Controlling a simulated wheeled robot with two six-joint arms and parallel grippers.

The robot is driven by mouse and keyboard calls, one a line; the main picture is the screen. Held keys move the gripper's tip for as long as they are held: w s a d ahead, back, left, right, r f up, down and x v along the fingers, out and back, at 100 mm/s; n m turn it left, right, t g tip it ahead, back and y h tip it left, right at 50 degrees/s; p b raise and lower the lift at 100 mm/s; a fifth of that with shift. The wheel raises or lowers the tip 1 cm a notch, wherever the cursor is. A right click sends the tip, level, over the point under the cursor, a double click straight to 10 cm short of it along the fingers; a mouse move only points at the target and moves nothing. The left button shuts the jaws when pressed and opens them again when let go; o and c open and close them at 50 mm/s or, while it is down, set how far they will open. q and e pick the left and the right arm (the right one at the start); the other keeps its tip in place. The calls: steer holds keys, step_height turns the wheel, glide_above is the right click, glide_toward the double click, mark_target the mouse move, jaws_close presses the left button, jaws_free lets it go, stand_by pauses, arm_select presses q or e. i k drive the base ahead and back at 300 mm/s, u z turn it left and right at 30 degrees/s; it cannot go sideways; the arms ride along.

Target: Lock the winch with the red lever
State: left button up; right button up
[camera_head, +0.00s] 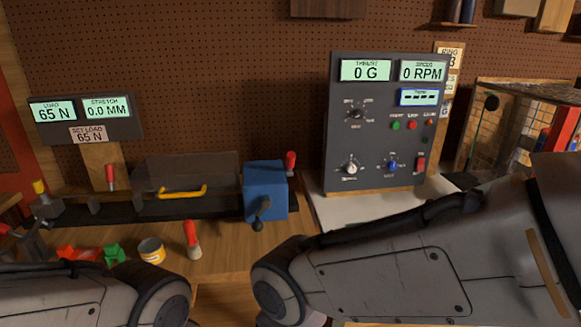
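A blue box (265,190), which looks like the winch, sits at the right end of a dark bench rail. A dark crank with a knob (258,222) is on its front. A red-handled lever (291,162) stands upright at its upper right. Another red-handled lever (111,176) stands farther left behind the rail. The load display (53,112) reads 65 N, the stretch display (106,107) 0.0 MM, and the set load label (89,135) 65 N.
A clear cover with a yellow handle (184,192) is on the rail. A red-topped tool (192,240), a yellow-and-white tin (151,251) and red and green pieces (114,253) are in front. A control panel (372,125) stands right, beside a mesh cage (506,125).

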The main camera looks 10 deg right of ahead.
mark_target(290, 158)
steer(key=k, duration=0.65)
steer(key=z, duration=0.6)
steer(key=i, duration=1.35)
steer(key=u, duration=0.4)
